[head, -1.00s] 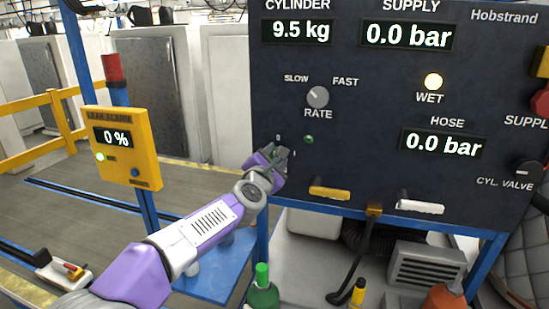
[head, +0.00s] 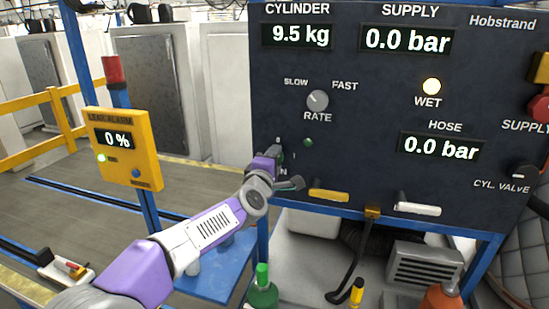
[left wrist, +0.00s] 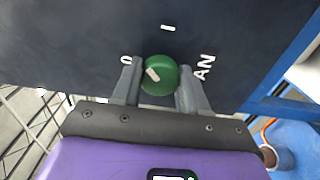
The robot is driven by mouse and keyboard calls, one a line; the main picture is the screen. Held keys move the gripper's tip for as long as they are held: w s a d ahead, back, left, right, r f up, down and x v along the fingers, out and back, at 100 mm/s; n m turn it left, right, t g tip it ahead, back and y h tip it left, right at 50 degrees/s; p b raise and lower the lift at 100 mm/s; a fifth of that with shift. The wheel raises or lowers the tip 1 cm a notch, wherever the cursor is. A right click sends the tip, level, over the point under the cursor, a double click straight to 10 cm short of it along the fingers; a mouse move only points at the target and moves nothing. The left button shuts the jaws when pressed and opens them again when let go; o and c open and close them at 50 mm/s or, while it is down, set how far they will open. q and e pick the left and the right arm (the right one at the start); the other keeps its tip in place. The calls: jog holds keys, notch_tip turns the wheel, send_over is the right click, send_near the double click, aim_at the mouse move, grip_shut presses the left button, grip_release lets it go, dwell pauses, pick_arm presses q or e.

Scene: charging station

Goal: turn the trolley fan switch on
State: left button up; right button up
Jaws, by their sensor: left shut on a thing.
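The fan switch (left wrist: 159,75) is a round green knob with a white pointer mark, on the dark panel (head: 345,175). In the left wrist view its mark points up and left, toward the 0 side; the I mark is above and the partly hidden FAN label is to the right. My left gripper (left wrist: 158,88) is shut on the knob, one grey finger on each side. In the head view my left gripper (head: 276,156) is at the panel's lower left and mostly hides the knob. My right gripper is not in view.
A small dark green lamp (head: 308,142) is right of the gripper, and the rate knob (head: 317,100) is above. A yellow handle (head: 329,195) and a white handle (head: 419,209) are along the panel's lower edge. A yellow leak alarm box (head: 124,148) stands left.

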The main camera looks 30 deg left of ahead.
pick_arm(q)
jog(key=m+p, duration=0.3)
jog(key=m, duration=0.5)
jog(key=shift+f+m, duration=0.1)
jog(key=shift+m, duration=0.6)
jog(key=o, duration=1.1)
jog(key=shift+c, duration=0.2)
jog(key=v, duration=0.7)
jog(key=shift+s, duration=0.35)
